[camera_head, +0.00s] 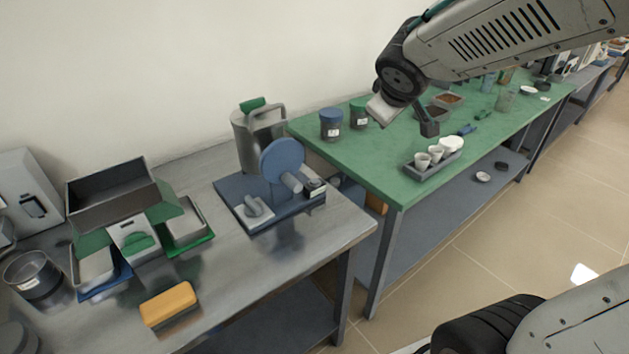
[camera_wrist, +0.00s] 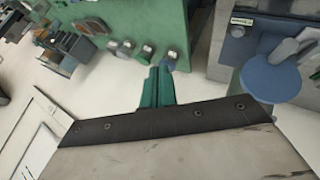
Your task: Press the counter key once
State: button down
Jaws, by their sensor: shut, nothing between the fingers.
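A hand device with a blue disc (camera_head: 283,160) stands on a dark blue base (camera_head: 240,203) at the right end of the grey bench. A small dark box (camera_head: 314,186) with a pale face sits beside the disc and looks like the counter; its key is too small to tell. A grey lever-like part (camera_head: 257,208) lies on the base. In the wrist view, the blue disc (camera_wrist: 270,80) is at the right. My gripper (camera_wrist: 160,70) shows there as narrow green fingers, shut and empty, apart from the device. In the head view my arm hangs over the green table.
The green table (camera_head: 375,180) holds a grey tray (camera_head: 433,168) with white cups, and dark jars (camera_head: 331,124). A metal jug (camera_head: 258,135) stands behind the disc. A yellow block (camera_head: 168,304) and a dark open box (camera_head: 112,195) are on the grey bench.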

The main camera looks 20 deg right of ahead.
jog(key=w+a+f+n+t+y, duration=0.1)
jog(key=w+a+f+n+y, duration=0.15)
jog(key=w, duration=0.25)
jog(key=w+a+f+n+t+y, duration=0.1)
jog(key=w+n, duration=0.2)
jog(key=w, duration=0.2)
jog(key=n+g+y, duration=0.2)
jog(key=n+y, duration=0.3)
send_over(318, 182)
notch_tip(318, 182, down, 8)
jog(key=shift+f, duration=0.2)
jog(key=shift+f, duration=4.4)
jog(key=shift+f, duration=0.1)
jog(key=shift+f, duration=0.3)
